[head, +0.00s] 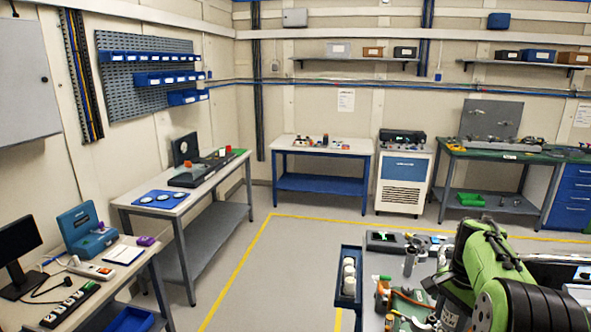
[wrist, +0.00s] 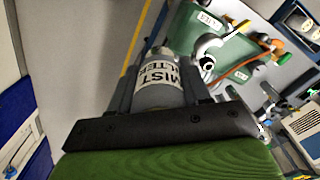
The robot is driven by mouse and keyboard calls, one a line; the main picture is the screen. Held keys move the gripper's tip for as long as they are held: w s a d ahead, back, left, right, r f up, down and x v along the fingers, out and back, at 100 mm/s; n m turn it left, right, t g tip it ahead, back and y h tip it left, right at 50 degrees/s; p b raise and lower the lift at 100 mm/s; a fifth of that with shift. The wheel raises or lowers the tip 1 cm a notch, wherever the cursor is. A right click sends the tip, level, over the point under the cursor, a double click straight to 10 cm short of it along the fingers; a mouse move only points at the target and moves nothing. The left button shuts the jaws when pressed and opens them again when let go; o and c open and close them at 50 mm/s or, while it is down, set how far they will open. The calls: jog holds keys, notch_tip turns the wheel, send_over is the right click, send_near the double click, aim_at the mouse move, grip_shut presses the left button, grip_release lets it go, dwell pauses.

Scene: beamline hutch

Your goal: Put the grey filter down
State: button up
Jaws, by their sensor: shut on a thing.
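The grey filter (wrist: 162,92) is a cylinder with a white label reading "MIST" and a partly covered second word. In the wrist view it sits between the two dark fingers of my gripper (wrist: 160,97), which is shut on it. The filter's lower part is hidden by the gripper body. I cannot tell whether its far end touches anything. In the head view my green arm fills the lower right, and I cannot make out the gripper's fingertips there.
The near bench at lower right of the head view carries a dark blue tray (head: 339,288) of white cylinders, an orange hose (head: 412,298) and several fittings. In the wrist view, a green panel (wrist: 205,35) with fittings lies beyond the filter. Open floor (head: 290,265) lies left of the bench.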

jog(key=w+a+f+n+b, duration=0.1)
jog(key=a+f+n, duration=0.2)
jog(key=a+f, duration=0.35)
jog(key=w+a+f+n+b, duration=0.15)
jog(key=a+f+n, duration=0.25)
jog(key=f, duration=0.6)
jog(key=s+a+f+n+b, duration=0.1)
jog(key=s+a+f+n, duration=0.1)
jog(key=a+f, duration=0.4)
jog(key=s+a+f+n+b, duration=0.1)
jog(key=s+a+f+n, duration=0.1)
jog(key=a+f+n, duration=0.3)
jog(key=shift+s+a+f, duration=0.3)
jog(key=shift+a+f, duration=0.1)
jog(key=shift+f, duration=0.3)
